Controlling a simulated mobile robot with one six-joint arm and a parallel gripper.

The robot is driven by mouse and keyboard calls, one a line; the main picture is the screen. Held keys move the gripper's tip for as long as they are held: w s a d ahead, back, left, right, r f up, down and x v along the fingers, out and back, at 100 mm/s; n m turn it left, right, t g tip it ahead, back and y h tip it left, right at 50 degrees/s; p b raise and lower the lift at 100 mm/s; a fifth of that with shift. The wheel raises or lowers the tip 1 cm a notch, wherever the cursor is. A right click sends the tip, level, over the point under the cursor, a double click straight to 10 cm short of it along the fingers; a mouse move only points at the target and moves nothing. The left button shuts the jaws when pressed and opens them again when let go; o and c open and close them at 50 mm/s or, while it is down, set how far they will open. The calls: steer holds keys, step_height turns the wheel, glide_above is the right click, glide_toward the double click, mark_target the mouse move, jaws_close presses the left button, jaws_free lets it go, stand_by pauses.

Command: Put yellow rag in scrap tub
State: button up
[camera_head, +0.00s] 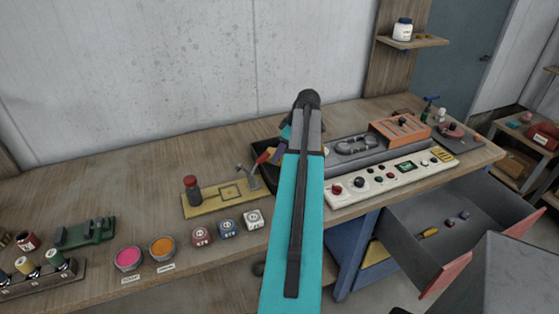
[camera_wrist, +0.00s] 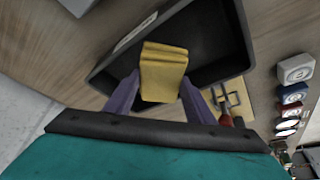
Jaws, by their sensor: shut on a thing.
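The yellow rag (camera_wrist: 164,62) is a folded block in the wrist view. My gripper (camera_wrist: 160,84) is shut on it, with a purple finger on each side. The scrap tub (camera_wrist: 216,38) appears to be the dark open box behind the rag in the wrist view, with a pale label on one wall. The rag overlaps the tub's opening in this view; its height above the floor of the tub is hard to tell. In the head view, the dark tub (camera_head: 260,153) shows partly behind my arm. My arm hides most of the gripper and the rag there.
A control panel (camera_head: 390,180) and a grey tray lie to the right. Several small tins and dye bowls (camera_head: 162,246) line the bench front. An open drawer (camera_head: 450,230) juts out at the right.

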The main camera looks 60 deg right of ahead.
steer(key=shift+f+p, duration=0.6)
steer(key=shift+f, duration=1.25)
steer(key=shift+f, duration=0.15)
steer(key=o, duration=1)
steer(key=shift+r, duration=0.25)
steer(key=shift+b+v, duration=1.45)
steer(key=shift+v, duration=4.5)
